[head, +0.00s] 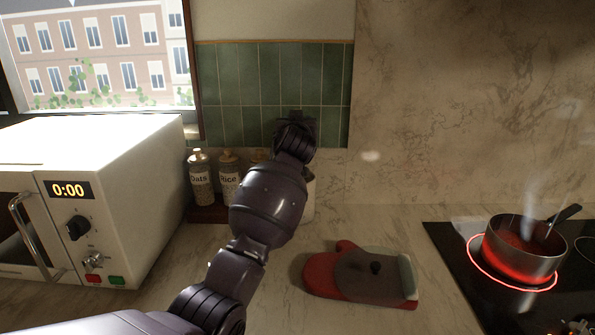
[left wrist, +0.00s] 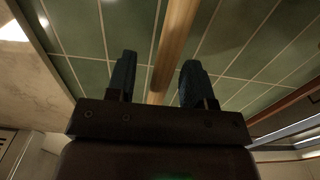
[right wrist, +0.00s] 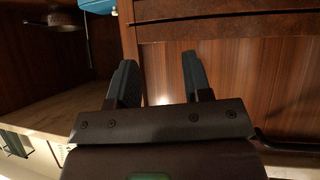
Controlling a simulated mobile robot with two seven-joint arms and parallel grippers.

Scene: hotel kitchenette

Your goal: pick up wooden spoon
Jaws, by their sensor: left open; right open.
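A long wooden rod, seemingly the wooden spoon's handle (left wrist: 176,42), runs down between the fingers of my left gripper (left wrist: 157,76) in the left wrist view. That gripper is open. I cannot tell how deep the handle sits between the fingers. In the head view my left gripper (head: 296,128) is in front of the green tiles, and the spoon is hidden by my arm. My right gripper (right wrist: 160,80) is open and empty, low in front of wooden cabinet fronts.
A white container (head: 309,197) is mostly hidden behind my left arm. Labelled jars (head: 229,180) stand left of it, by the microwave (head: 95,195). A steaming pot (head: 522,250) sits on a glowing burner at right.

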